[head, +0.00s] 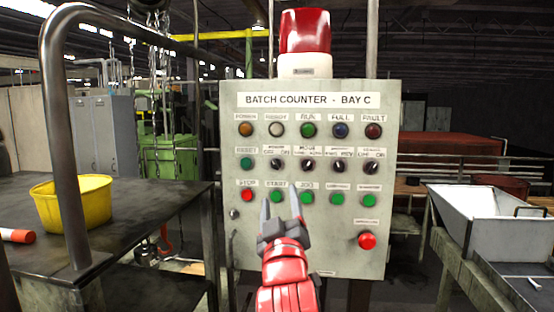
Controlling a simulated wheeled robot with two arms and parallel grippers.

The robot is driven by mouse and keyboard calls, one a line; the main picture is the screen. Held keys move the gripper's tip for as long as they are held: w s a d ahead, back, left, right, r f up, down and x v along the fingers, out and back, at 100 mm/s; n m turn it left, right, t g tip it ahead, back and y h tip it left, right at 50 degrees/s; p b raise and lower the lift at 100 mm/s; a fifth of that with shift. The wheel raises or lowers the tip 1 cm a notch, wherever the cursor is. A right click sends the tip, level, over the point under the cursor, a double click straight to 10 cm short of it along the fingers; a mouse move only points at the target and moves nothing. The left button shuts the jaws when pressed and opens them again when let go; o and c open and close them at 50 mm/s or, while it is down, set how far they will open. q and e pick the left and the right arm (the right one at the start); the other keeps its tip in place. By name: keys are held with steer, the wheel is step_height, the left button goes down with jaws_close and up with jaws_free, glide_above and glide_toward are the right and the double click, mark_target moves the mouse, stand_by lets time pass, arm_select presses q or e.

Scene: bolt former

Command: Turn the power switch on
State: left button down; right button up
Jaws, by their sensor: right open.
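The grey control panel (308,240) is headed "BATCH COUNTER - BAY C". In its second row, a black rotary switch (277,165) is marked OFF and ON; the small word above is too blurred to read surely. Another OFF/ON switch (373,166) is at the right end of that row. My right gripper (280,203) is open and empty, fingers pointing up, in front of the START button area, below the left OFF/ON switch. Whether it touches the panel is unclear. My left gripper is out of view.
A red beacon (305,32) tops the panel. Lamps and push buttons surround the switches; a large red button (367,241) is at lower right. A yellow bucket (72,205) stands on the left table behind a metal rail. A white-lined bin (490,225) is at right.

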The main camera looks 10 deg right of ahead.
mark_target(276, 167)
steer(key=p+x, duration=0.3)
steer(key=x, duration=0.7)
steer(key=shift+r, duration=0.15)
steer(key=shift+w+p, duration=0.4)
steer(key=shift+w, duration=0.45)
jaws_close()
